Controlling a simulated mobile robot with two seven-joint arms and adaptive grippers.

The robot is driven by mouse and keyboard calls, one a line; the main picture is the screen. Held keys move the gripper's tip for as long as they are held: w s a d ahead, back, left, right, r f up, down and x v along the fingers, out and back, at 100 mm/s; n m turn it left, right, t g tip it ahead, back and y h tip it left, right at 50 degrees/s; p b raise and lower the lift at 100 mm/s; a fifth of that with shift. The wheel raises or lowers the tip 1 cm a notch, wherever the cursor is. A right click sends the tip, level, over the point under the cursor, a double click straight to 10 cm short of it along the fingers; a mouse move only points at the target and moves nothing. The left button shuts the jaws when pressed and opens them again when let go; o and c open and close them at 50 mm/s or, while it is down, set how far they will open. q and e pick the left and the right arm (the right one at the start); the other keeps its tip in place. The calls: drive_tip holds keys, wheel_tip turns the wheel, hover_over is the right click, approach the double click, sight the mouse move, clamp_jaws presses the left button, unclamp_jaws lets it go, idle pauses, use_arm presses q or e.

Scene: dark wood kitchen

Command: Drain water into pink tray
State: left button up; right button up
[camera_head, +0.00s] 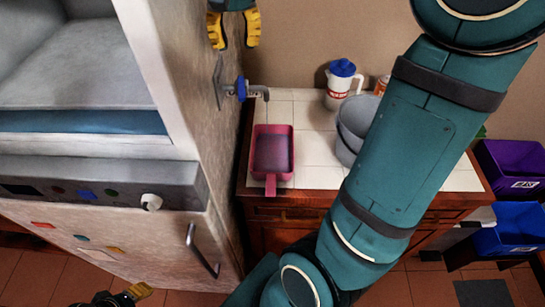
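The pink tray (272,179) with a short front handle lies on the white tiled counter, against the side of the large grey machine. Its inside is darker and greyish purple; I cannot tell if it holds water. A tap (258,89) with a blue handle (241,89) sticks out of the machine's side wall, its spout over the tray's far end. No stream is visible. My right gripper (234,32) hangs open and empty above and behind the tap, yellow fingers apart. My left gripper (128,294) is partly seen at the bottom left; one yellow finger shows.
Purple (516,166) and blue (508,232) bins are at the right. The machine (175,237) has a handle (202,251) and knob (151,202).

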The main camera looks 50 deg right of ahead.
sight(241, 88)
idle(0.3)
